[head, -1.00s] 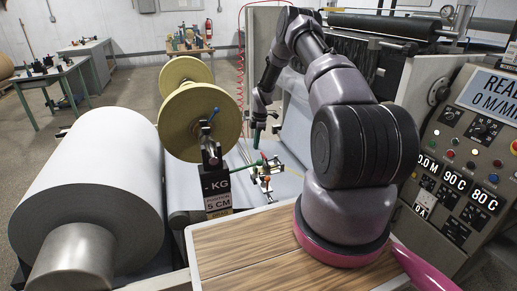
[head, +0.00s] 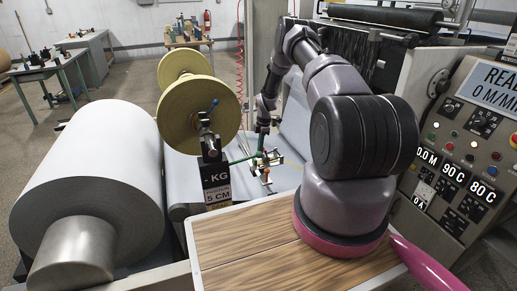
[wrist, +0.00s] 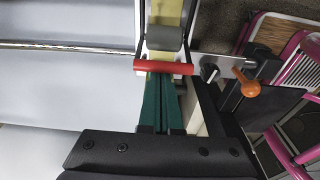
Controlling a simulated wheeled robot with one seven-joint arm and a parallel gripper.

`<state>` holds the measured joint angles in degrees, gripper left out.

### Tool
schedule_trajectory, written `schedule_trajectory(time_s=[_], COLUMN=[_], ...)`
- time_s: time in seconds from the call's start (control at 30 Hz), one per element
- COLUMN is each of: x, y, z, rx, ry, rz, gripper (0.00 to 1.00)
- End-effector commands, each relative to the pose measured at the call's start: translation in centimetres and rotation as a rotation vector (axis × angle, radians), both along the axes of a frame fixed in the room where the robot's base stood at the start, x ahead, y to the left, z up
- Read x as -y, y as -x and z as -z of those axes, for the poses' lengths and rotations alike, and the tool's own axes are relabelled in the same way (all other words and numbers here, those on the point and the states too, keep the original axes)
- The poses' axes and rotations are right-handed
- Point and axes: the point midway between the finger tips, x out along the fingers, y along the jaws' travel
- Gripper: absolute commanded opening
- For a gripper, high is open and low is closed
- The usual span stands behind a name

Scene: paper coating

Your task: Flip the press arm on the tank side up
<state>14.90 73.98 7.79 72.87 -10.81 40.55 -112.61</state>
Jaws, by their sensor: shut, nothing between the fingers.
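My gripper (head: 261,143) hangs low at the small press fixture beyond the wooden top in the head view. In the wrist view its green fingers (wrist: 160,85) are together and empty, with the tips right at a red bar (wrist: 150,67). I cannot tell whether they touch it. The red bar lies crosswise in front of a grey roller (wrist: 163,39) over a yellow strip (wrist: 165,15). These look like parts of the press arm. In the head view the fixture (head: 266,173) is small, with red and orange bits, and partly unclear behind the gripper.
An orange knob (wrist: 250,89) on a dark clamp is right of the red bar. A large white paper roll (head: 90,170) and yellow flanged reel (head: 195,115) stand to the left. A control panel (head: 465,150) is at the right. The wooden top (head: 255,250) is clear in front.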

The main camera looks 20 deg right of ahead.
Motion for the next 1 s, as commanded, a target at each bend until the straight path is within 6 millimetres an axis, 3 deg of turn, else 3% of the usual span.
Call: schedule_trajectory(time_s=[1.0], x=[1.2], y=[0.0], z=[-1.5], rx=[0.002], ry=[-0.164], rz=[0.005], gripper=[0.00])
